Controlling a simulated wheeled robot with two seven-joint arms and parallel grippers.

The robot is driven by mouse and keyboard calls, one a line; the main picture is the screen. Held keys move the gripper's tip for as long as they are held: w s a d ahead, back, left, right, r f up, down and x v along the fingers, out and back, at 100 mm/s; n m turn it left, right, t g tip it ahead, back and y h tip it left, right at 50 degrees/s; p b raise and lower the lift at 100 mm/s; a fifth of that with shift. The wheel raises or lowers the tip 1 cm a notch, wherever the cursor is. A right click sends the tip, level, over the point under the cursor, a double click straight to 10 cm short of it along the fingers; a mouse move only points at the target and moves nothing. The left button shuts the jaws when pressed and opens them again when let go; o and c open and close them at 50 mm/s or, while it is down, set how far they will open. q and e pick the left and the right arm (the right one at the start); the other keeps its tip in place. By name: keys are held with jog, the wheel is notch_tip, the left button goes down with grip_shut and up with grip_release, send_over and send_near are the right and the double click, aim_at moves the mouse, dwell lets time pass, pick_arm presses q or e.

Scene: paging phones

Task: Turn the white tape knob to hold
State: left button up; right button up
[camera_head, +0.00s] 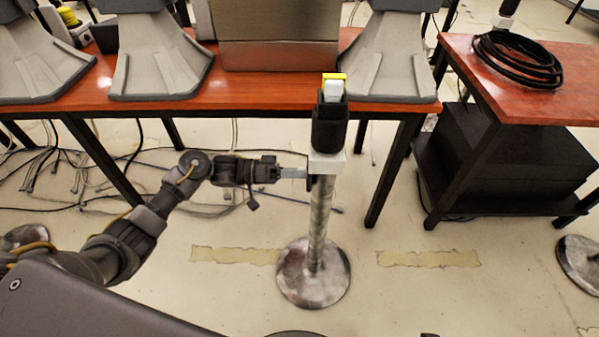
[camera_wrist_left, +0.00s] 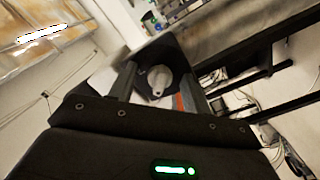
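The white tape knob (camera_wrist_left: 158,80) shows in the left wrist view on the dark face of a post head, between my two fingers. In the head view the knob is hidden; the metal post (camera_head: 318,225) stands upright with a white collar (camera_head: 327,162), a black head (camera_head: 329,125) and a yellow-and-white top (camera_head: 333,88). My left gripper (camera_head: 300,174) reaches the post from the left, by the collar. Its fingers (camera_wrist_left: 159,78) are apart, one on each side of the knob, with gaps visible; contact cannot be told. My right gripper is not in view.
A red-brown table (camera_head: 265,92) with grey stands stands behind the post. A second table (camera_head: 560,100) at right carries a coiled black cable (camera_head: 516,60). Loose cables (camera_head: 75,175) lie on the floor at left. The floor around the round post base (camera_head: 312,285) is clear.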

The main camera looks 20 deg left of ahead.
pick_arm(q)
jog(key=c, duration=0.9)
jog(key=shift+c, duration=0.2)
